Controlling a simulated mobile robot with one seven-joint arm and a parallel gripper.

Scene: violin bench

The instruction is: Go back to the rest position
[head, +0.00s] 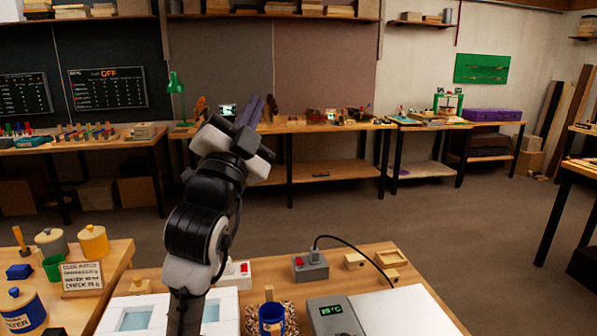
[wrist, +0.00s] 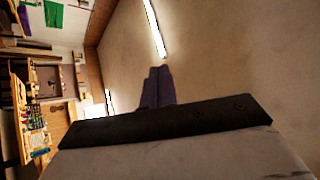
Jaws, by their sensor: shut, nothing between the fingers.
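My gripper (head: 256,111) is raised at the top of my arm, left of centre in the head view, well above the near bench. Its two purple-grey fingers lie close together, shut and empty. In the wrist view the fingers (wrist: 157,88) point up against the bare ceiling, and the room appears turned on its side. My arm rises from the front of the near bench and hides part of it.
The near bench (head: 440,294) holds a blue cup (head: 271,319), a grey box with a red button (head: 310,266) and a cable, and a device reading 29°C (head: 338,317). A left table has a yellow pot (head: 93,241). A green lamp (head: 176,92) stands behind. Open floor (head: 440,215) lies between.

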